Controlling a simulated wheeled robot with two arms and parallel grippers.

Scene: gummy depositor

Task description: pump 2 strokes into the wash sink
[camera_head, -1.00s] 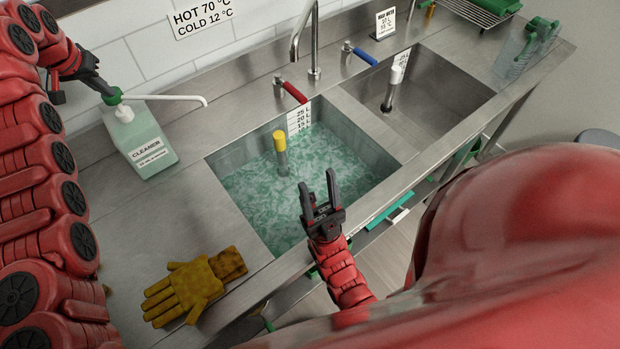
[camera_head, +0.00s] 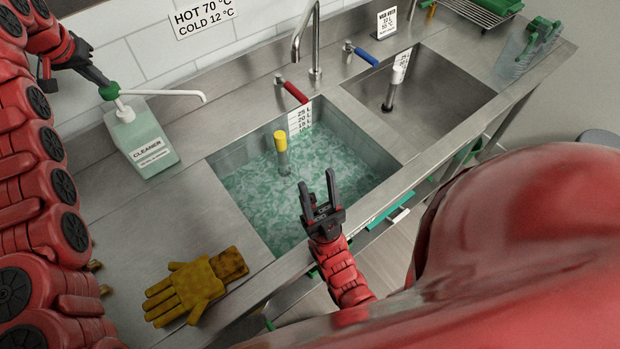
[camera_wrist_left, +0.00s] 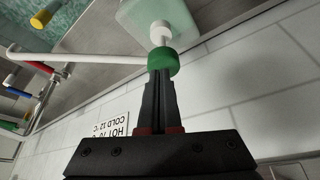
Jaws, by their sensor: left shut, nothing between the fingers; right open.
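The cleaner bottle (camera_head: 152,145) is pale green with a white label and stands on the counter left of the wash sink (camera_head: 358,131). Its green pump head (camera_head: 109,91) sits on a white stem, raised above the collar. A long white spout (camera_head: 170,94) reaches right toward the sink. The sink holds green, foamy liquid (camera_head: 262,195). My left gripper (camera_head: 102,85) is shut and empty, its tips at the pump head. In the left wrist view the fingers (camera_wrist_left: 158,78) meet the green head (camera_wrist_left: 164,61); contact is unclear. My right gripper (camera_head: 321,191) is open over the sink's front edge.
A yellow-capped standpipe (camera_head: 281,153) stands in the liquid. A yellow glove (camera_head: 190,288) lies on the front counter. Red (camera_head: 292,93) and blue (camera_head: 364,57) tap handles and a faucet are behind. A second sink (camera_head: 440,95) without visible liquid is to the right.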

